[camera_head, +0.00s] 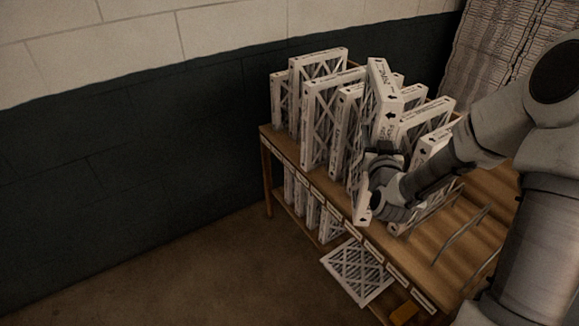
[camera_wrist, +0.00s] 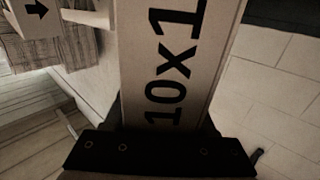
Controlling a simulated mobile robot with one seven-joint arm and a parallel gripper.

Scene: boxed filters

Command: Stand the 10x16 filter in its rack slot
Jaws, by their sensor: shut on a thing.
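My gripper (camera_head: 383,160) is shut on a white cardboard-framed filter (camera_head: 380,95), which stands near upright and slightly tilted above the rack's top shelf. In the wrist view the held filter (camera_wrist: 172,60) fills the middle and shows large print "10x1", with the rest cut off by the frame. The rack (camera_head: 405,262) is a wooden shelf unit with small labels along its front edge and wire dividers (camera_head: 462,235) on top. The held filter's lower end is partly hidden by my gripper, so I cannot tell whether it touches the shelf.
Several filters (camera_head: 318,68) stand on the shelf to the left and behind the held one. More filters sit on the lower shelf, and one filter (camera_head: 357,271) lies at a slant below. The right part of the top shelf is bare wood between wire dividers.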

